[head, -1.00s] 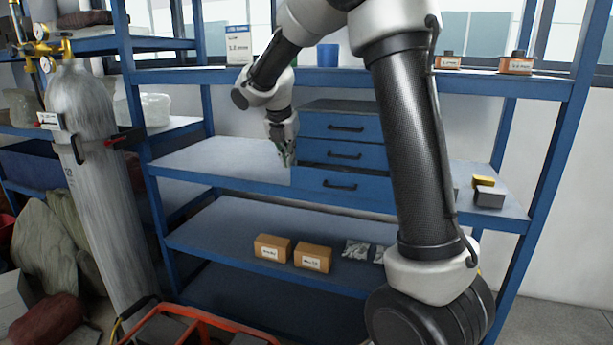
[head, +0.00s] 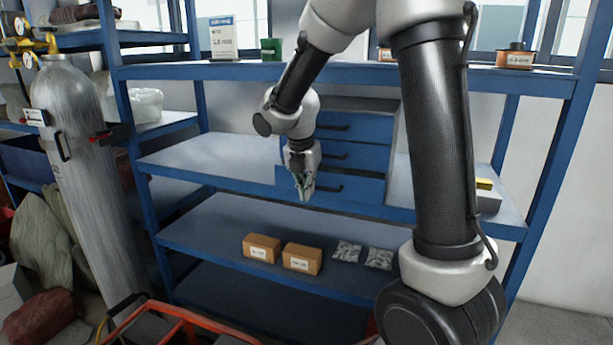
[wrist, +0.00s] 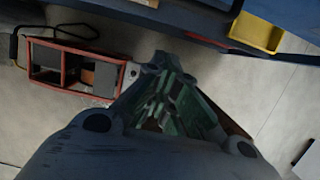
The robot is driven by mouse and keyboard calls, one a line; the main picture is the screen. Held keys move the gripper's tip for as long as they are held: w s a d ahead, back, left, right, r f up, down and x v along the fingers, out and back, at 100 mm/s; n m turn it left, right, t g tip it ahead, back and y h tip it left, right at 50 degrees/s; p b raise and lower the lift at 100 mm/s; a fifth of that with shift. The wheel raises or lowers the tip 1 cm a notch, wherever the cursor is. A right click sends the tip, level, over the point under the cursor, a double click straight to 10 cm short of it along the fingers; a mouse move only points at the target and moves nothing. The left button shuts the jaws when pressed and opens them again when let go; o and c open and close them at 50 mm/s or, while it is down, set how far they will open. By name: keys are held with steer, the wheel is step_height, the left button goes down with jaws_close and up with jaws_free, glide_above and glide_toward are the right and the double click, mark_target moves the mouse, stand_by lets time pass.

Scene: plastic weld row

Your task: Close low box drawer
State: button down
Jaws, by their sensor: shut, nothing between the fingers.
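A blue drawer box with black handles stands on the middle shelf in the head view. Its low drawer (head: 356,188) sticks out past the two drawers above it, so it is open. My gripper (head: 305,194) is shut and empty, pointing down in front of the left part of the low drawer's face. Whether it touches the face I cannot tell. In the wrist view the shut fingers (wrist: 172,95) point out over the floor, and the low drawer cannot be made out there. My arm hides the box's upper left part in the head view.
A grey gas cylinder (head: 85,170) stands at left. A red-framed crate (head: 200,322) is on the floor in front.

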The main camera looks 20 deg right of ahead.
steer(key=shift+w+d+f, duration=0.6)
steer(key=shift+w+d, duration=0.25)
steer(key=shift+w+d+f, duration=0.55)
steer(key=shift+w+d, duration=0.25)
steer(key=shift+w, duration=0.1)
